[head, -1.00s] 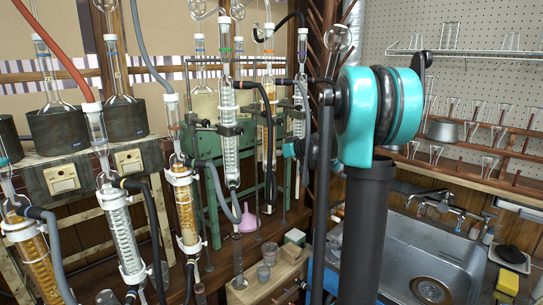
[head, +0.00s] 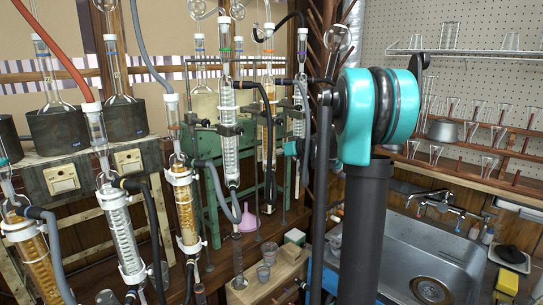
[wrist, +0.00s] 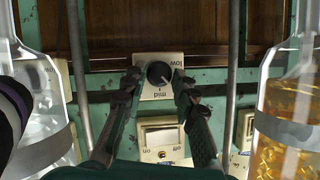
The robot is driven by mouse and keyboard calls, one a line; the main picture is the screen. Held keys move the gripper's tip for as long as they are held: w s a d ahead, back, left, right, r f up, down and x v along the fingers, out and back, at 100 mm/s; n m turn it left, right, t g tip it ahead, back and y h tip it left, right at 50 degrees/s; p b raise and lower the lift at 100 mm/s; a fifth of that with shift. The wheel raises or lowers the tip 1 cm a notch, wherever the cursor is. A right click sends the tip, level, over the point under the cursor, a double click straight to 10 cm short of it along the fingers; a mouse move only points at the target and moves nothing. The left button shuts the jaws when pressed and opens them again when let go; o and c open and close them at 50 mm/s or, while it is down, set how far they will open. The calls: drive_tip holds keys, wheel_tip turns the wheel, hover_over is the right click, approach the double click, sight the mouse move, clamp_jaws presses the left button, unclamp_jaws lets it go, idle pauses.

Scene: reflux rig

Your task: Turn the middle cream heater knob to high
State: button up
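In the wrist view, the heater knob (wrist: 159,74) is a dark round knob on a cream plate (wrist: 155,93) fixed to a green frame. The labels appear upside down: "low" at upper right and "mid" below the knob. A small light mark shows on the knob's lower right; its exact setting is hard to read. My gripper (wrist: 159,80) is open, with one fingertip at each side of the knob and a visible gap to it. In the head view my gripper and the knob are hidden among the glassware and my arm.
Clear-filled glassware (wrist: 40,110) stands left and an amber-filled vessel (wrist: 287,115) right in the wrist view, close beside the gripper. A cream switch plate (wrist: 161,138) lies below the knob. In the head view, condensers and hoses crowd the left; a sink (head: 430,255) is at right.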

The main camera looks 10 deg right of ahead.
drive_tip(key=shift+o, duration=1.1)
drive_tip(key=shift+s, duration=0.1)
drive_tip(key=v, duration=1.2)
